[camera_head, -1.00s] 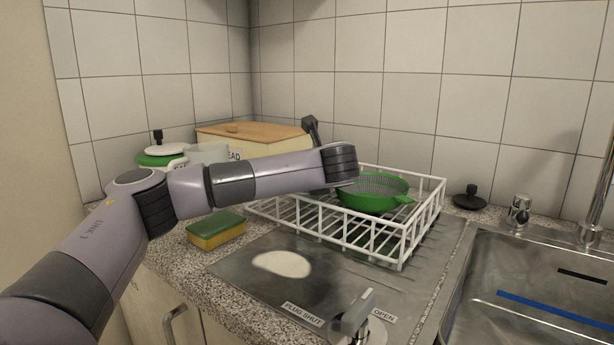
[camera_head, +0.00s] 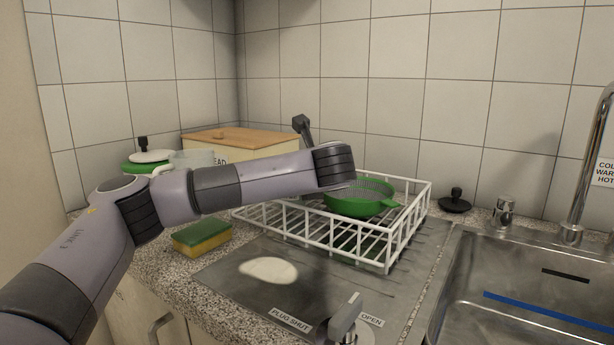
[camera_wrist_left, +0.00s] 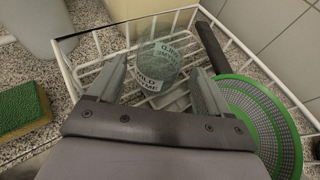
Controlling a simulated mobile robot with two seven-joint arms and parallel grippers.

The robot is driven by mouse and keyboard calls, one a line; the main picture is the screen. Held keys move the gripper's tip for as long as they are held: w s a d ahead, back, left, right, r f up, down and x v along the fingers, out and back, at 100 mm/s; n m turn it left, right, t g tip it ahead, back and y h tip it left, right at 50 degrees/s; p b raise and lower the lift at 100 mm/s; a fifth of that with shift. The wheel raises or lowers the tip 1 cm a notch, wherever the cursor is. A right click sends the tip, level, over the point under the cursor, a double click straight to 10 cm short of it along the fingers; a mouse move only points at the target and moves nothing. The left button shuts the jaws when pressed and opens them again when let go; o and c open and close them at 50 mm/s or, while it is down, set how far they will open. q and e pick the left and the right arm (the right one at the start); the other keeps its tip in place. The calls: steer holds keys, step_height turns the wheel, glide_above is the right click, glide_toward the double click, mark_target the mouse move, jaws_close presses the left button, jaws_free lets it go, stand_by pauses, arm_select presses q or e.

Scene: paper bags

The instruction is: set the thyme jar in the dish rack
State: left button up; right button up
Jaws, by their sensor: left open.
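The thyme jar (camera_wrist_left: 160,62) is clear glass with a label reading WILD THYME. In the left wrist view it stands inside the white wire dish rack (camera_wrist_left: 75,72), over the rack's wire floor. My left gripper (camera_wrist_left: 158,80) is open, with one finger on each side of the jar; I cannot tell whether either finger touches it. In the head view the dish rack (camera_head: 388,262) stands on the drainboard, and my left arm reaches over its left part. The arm hides the jar and the gripper there.
A green colander (camera_head: 362,205) sits in the rack, beside the jar in the left wrist view. A sponge (camera_head: 203,238) lies left of the rack. A bread box (camera_head: 250,140) stands behind my arm. The sink (camera_head: 540,275) is at right, with a black plug (camera_head: 455,203) near its back edge.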

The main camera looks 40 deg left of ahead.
arm_select(q)
steer(key=v, duration=0.8)
